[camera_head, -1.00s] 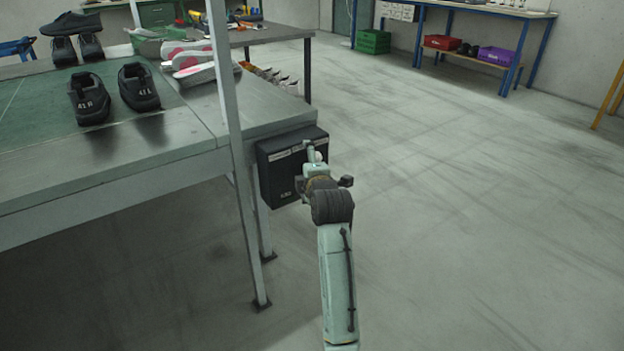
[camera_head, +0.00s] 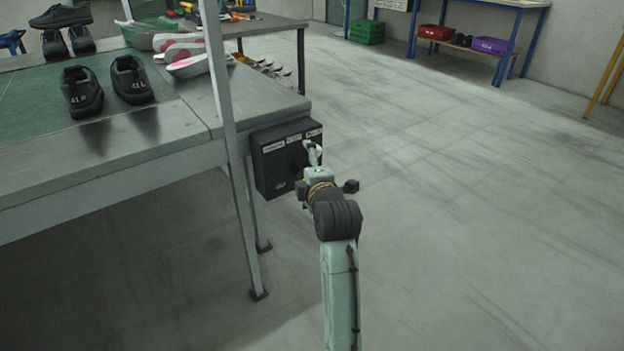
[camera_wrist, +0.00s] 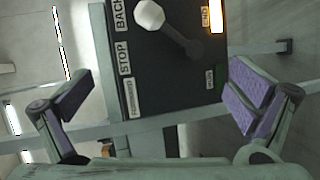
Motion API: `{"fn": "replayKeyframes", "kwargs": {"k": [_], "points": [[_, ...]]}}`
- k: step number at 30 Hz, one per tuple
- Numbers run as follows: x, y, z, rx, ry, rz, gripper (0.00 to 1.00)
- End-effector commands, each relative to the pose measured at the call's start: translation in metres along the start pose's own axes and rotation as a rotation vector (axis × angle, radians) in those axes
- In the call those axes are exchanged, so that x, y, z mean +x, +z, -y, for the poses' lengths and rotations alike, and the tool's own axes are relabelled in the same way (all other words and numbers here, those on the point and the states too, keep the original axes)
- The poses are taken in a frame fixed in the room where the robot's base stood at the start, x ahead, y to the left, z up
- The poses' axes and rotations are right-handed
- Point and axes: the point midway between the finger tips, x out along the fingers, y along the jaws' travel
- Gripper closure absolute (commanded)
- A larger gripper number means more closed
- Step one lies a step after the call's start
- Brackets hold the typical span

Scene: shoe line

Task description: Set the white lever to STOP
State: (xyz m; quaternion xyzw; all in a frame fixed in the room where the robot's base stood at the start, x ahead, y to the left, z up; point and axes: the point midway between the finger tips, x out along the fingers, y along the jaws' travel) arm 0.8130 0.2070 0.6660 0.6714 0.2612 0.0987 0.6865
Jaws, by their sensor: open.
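The black control box (camera_head: 272,170) hangs at the table's end. The wrist view shows its face (camera_wrist: 170,80) with a dark lever (camera_wrist: 178,36) ending in a white knob (camera_wrist: 150,14). The knob lies beside the BACK label (camera_wrist: 120,14). The STOP label (camera_wrist: 124,57) comes below it in that picture, then a third label (camera_wrist: 133,98) too small to read surely. My gripper (camera_wrist: 162,95) is open, its purple pads wide apart at either side of the box, with nothing between them touching the lever. In the head view my wrist partly hides the box.
A metal post (camera_head: 222,90) stands close left of the box. The table (camera_head: 110,165) carries black shoes (camera_head: 132,80) and pale soles (camera_head: 185,55). The floor on the right is clear.

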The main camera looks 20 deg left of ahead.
Motion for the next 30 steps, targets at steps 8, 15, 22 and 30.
{"fn": "replayKeyframes", "kwargs": {"k": [8,15,22,30], "points": [[-0.02,0.0,0.003,0.001,0.0,-0.001,0.0],[-0.036,0.001,0.006,0.001,0.0,0.0,0.0],[-0.045,0.0,0.007,0.0,-0.001,0.0,0.0],[-0.045,0.0,0.007,0.0,-0.001,0.0,0.0]]}}
